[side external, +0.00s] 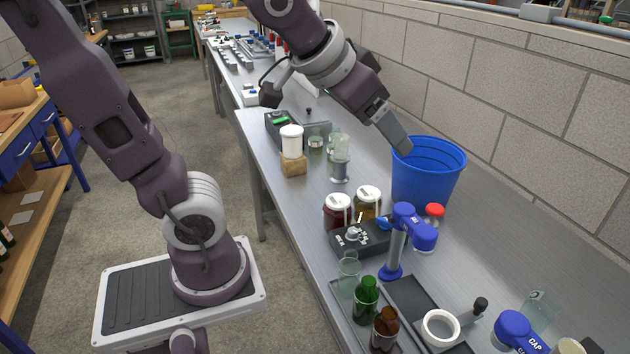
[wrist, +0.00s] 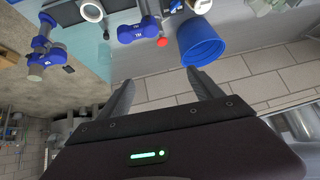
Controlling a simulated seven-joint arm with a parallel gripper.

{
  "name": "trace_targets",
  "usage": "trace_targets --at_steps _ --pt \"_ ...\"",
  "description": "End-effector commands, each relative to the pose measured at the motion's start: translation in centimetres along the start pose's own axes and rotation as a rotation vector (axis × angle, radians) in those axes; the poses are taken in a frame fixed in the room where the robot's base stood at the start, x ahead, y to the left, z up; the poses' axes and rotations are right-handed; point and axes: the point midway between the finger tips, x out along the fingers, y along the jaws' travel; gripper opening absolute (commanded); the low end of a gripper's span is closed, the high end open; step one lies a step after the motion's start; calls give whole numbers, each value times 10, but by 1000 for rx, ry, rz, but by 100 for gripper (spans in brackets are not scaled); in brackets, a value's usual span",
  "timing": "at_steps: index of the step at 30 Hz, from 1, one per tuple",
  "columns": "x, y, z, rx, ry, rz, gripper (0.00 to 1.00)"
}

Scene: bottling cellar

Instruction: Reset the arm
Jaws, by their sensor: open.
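My gripper (side external: 403,143) is raised above the metal bench, by the upper left rim of the blue bucket (side external: 427,180) in the side view. In the wrist view my gripper (wrist: 160,77) shows its two fingers spread apart with nothing between them. The blue bucket (wrist: 200,45) shows just beyond the right finger there. I cannot tell from these views whether the fingertips touch the bucket or are over its opening.
The bench (side external: 300,215) holds jars with white lids (side external: 338,212), a blue capping device (side external: 412,232), a green bottle (side external: 365,300) and a brown bottle (side external: 384,330). A block wall (side external: 480,95) runs along the bench's right side. Bare bench lies right of the bucket.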

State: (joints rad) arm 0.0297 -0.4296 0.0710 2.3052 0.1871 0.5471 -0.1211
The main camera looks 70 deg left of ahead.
Motion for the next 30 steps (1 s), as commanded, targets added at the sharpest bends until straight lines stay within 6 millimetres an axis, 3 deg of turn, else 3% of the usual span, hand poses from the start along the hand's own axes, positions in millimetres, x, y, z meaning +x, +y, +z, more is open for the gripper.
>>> trace_targets --at_steps 1,3,7,30 --pt "-20 7 37 -2 -56 23 75" --pt "-39 18 83 6 -139 56 75" --pt "-55 29 127 18 -220 93 75" --pt "-56 30 131 19 -232 98 75"
